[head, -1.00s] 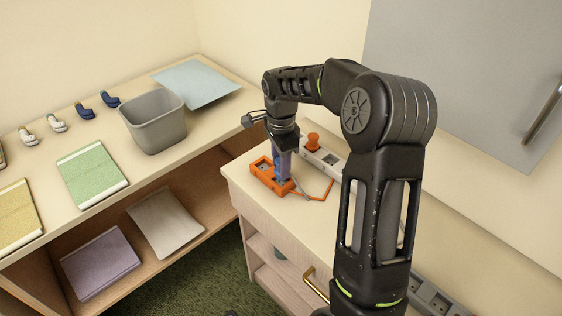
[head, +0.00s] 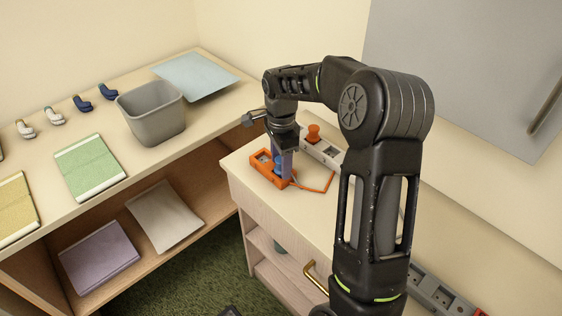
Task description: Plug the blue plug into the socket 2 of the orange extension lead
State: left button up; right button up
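The orange extension lead (head: 257,164) lies on the top of the light wooden cabinet, its orange cable running off to the right. The blue plug (head: 278,162) stands at the lead, partly covered by my gripper. My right gripper (head: 283,168) points down over the lead, with one finger visible just right of the plug. The other finger is hidden or too small to make out, so its grip on the plug is unclear. Whether the plug's pins are in a socket is hidden, and socket numbers are unreadable. My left gripper is not in view.
A white power strip (head: 325,151) with an orange plug (head: 313,132) lies right behind the lead. A grey strip (head: 432,292) is at lower right. The left shelf holds a grey bin (head: 151,112), a green book (head: 90,167) and several small items. The cabinet's front top is clear.

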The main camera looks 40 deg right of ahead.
jog(key=shift+o, duration=0.9)
notch_tip(320, 180, up, 8)
jog(key=shift+f+b, duration=0.1)
jog(key=shift+b, duration=0.3)
jog(key=shift+f, duration=0.1)
